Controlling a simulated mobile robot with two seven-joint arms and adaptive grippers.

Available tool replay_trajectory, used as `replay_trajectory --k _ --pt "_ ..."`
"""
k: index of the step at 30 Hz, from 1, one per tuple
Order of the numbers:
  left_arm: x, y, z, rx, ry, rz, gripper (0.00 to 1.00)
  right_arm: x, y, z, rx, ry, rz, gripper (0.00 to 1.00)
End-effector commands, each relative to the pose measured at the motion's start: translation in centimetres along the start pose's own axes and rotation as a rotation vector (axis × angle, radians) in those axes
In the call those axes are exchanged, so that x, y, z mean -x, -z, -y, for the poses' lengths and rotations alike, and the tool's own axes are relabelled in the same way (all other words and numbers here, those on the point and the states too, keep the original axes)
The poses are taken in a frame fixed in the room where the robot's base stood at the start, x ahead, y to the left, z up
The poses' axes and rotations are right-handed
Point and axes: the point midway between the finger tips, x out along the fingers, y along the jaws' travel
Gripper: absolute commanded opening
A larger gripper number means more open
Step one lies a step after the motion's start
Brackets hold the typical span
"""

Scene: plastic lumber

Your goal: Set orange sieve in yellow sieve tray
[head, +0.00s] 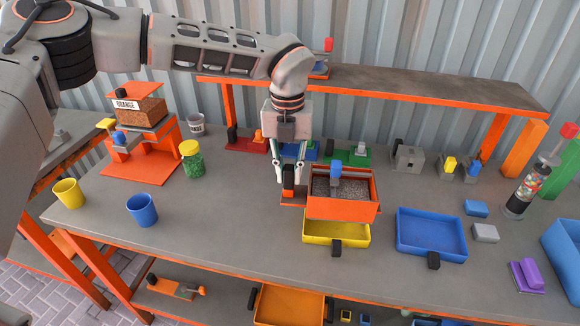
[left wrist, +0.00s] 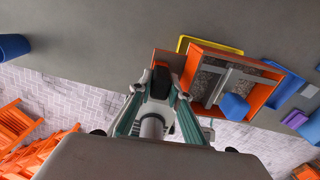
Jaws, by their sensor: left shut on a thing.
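The orange sieve (head: 342,209) is a square box with a grey mesh floor and a blue knob (head: 336,170) inside it. My left gripper (head: 289,182) points down and is shut on the sieve's black handle at its left side; the handle also shows between the fingers in the left wrist view (left wrist: 162,80). The yellow sieve tray (head: 322,229) lies on the bench, partly covered by the sieve in the head view. The sieve hangs over the tray's back part and is shifted back from it. Its height above the tray is hard to tell. My right gripper is out of view.
A blue tray (head: 428,232) lies right of the yellow one. A blue cup (head: 142,210), a yellow cup (head: 68,193) and a green jar (head: 192,160) stand at left. An orange-legged shelf (head: 400,88) runs behind. The bench front left of the yellow tray is clear.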

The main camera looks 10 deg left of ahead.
Motion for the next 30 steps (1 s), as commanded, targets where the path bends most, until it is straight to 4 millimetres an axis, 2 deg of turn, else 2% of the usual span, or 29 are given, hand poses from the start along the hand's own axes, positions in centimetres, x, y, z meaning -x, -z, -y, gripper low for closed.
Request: replay_trajectory --k 11,30 --pt "-0.9 0.0 0.0 0.000 0.002 0.001 0.00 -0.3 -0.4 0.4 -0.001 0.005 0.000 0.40" --pt "-5.0 0.0 0.0 0.001 0.002 0.000 0.00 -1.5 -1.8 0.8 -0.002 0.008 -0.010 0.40"
